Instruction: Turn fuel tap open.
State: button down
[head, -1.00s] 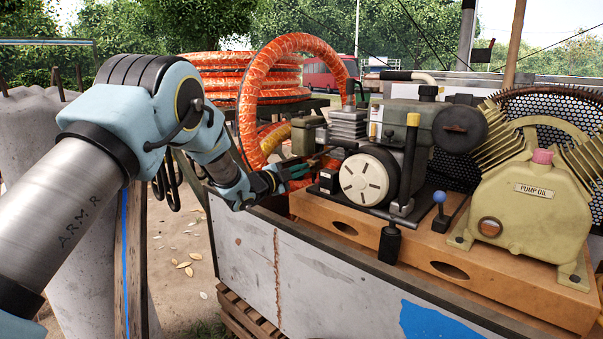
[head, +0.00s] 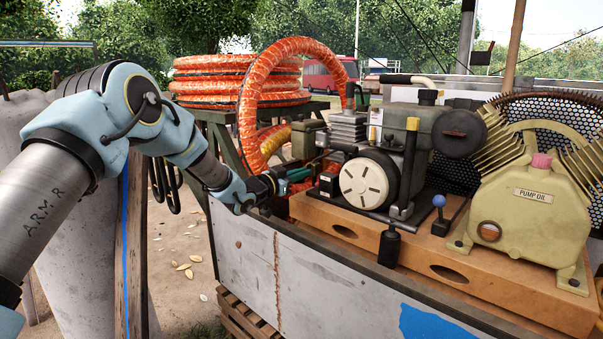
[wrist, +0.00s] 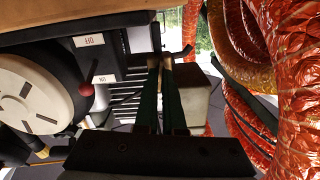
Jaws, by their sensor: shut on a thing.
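My gripper (head: 312,165) reaches in from the left to the near left side of the engine (head: 385,145). In the wrist view my gripper's two long dark fingers (wrist: 162,62) lie almost parallel with a narrow gap, their tips at a small part beside the engine's finned block. The jaws are shut on this part, which I take to be the fuel tap; the fingers hide nearly all of it, so its handle's angle cannot be told. A red-knobbed lever (wrist: 87,89) stands left of the fingers, near two small labels, apart from them.
A pale round recoil cover (head: 366,182) is close to my gripper's right. Orange ribbed hose (head: 249,95) arches behind it and hangs close in the wrist view (wrist: 240,110). The wooden base (head: 420,240) and cart side panel (head: 245,255) lie below.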

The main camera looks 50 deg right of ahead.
jog(key=shift+f+n, duration=0.1)
jog(key=shift+n, duration=1)
jog(key=c, duration=1)
grip_release()
jog(key=shift+a, duration=0.1)
jog(key=a, duration=0.7)
jog(key=a+b, duration=0.1)
jog(key=a, duration=0.2)
jog(key=shift+w+a, duration=0.3)
